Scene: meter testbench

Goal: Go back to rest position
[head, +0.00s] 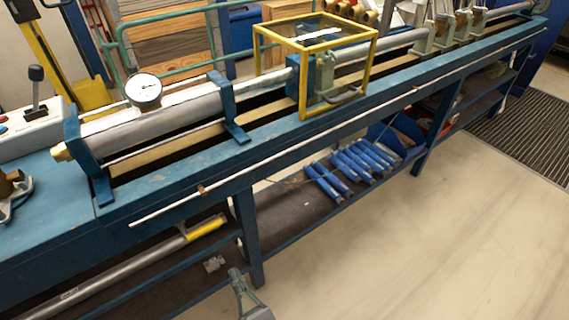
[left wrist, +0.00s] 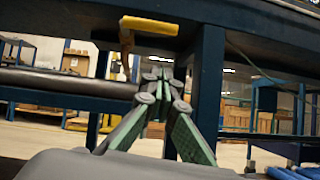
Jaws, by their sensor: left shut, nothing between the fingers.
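My left gripper (head: 240,285) is low at the bottom middle of the head view, in front of the bench's lower shelf and close to a blue leg. It is shut and holds nothing. In the left wrist view the two green-padded fingers (left wrist: 163,85) meet at their tips, with the blue bench leg (left wrist: 206,85) just to their right. The blue meter testbench (head: 275,140) runs across the head view. My right gripper is not in view.
A pressure gauge (head: 144,92), a yellow frame (head: 303,110) and a control box with a lever (head: 35,130) are on the bench. Blue-handled pieces (head: 350,163) and a yellow-marked pipe (head: 140,265) lie on the lower shelf. The floor (head: 430,240) at right is clear.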

